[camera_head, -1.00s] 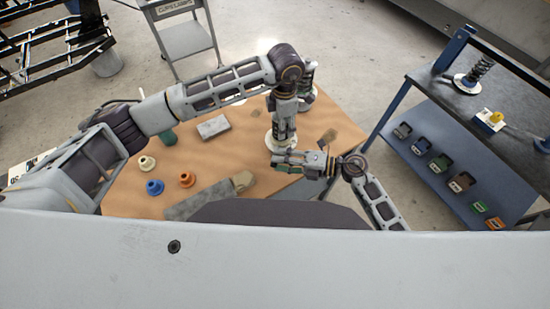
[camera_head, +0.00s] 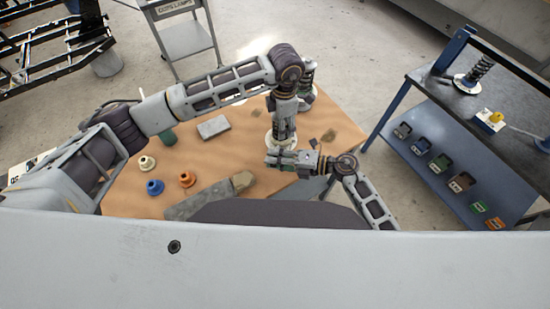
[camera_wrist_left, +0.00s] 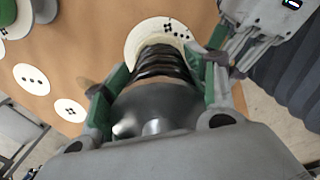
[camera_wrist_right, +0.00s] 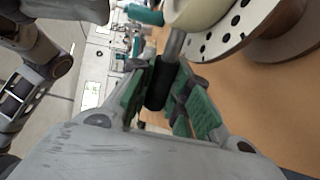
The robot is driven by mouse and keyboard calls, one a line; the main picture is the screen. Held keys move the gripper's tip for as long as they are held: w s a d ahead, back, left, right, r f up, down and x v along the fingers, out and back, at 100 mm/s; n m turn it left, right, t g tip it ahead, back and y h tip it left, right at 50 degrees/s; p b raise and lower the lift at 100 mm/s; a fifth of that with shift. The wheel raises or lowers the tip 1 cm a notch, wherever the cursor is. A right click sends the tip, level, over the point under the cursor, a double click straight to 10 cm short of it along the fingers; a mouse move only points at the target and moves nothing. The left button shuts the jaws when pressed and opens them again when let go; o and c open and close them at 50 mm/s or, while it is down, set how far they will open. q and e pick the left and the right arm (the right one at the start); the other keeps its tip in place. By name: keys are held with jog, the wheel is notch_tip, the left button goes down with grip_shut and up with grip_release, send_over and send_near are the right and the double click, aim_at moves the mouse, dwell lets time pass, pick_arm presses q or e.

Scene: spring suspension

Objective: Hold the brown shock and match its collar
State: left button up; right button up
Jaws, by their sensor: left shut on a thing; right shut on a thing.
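The shock in my left gripper has a dark domed top (camera_wrist_left: 155,105) and dark coils below it in the left wrist view. Its colour reads near black with a brownish band. Under it is a pale round base (camera_wrist_left: 160,32) with small holes. My left gripper (camera_head: 283,130) points down with its green pads on either side of the shock. My right gripper (camera_head: 280,157) is beside the lower part of the shock. In the right wrist view it is shut on a black handle (camera_wrist_right: 158,85) with a grey shaft. The shaft reaches a cream round part (camera_wrist_right: 195,10).
A cream collar (camera_head: 146,163), a blue collar (camera_head: 154,187), an orange collar (camera_head: 187,179) and a green part (camera_head: 169,137) stand on the table's left. A blue cart (camera_head: 440,165) at right holds another spring (camera_head: 478,70) and several coloured blocks.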

jog(key=shift+d+f+n+g, duration=0.1)
jog(key=shift+d+n+g, duration=0.1)
jog(key=shift+n+g, duration=0.15)
grip_shut()
jog(key=shift+s+d+n+g, duration=0.1)
jog(key=shift+d+n+g, duration=0.4)
jog(key=shift+g, duration=0.3)
jog(key=shift+d+n+g, duration=0.4)
jog(key=shift+n+g, duration=0.15)
jog(key=shift+g, duration=0.2)
jog(key=shift+w+d+n+g+h, duration=0.15)
jog(key=shift+d+n+g, duration=0.45)
jog(key=shift+n+g, duration=0.35)
jog(key=shift+w+d+n+g+h, duration=0.15)
jog(key=shift+d+n+g, duration=0.5)
jog(key=shift+g, duration=0.5)
jog(key=shift+w+d+f+n+g+h, duration=0.1)
jog(key=shift+w+d+n+g+h, duration=0.1)
jog(key=shift+d+n+g+h, duration=0.45)
jog(key=shift+w+d+n+g+h, duration=0.15)
jog(key=shift+d+n+g, duration=0.1)
jog(key=shift+n+g, duration=0.65)
jog(key=shift+w+d+n+g+h, duration=0.4)
jog(key=shift+n+g+h, duration=0.3)
jog(key=shift+g, duration=0.3)
jog(key=shift+w+d+n+g+h, duration=0.3)
jog(key=shift+d+n+g+h, duration=0.3)
jog(key=shift+g, duration=0.35)
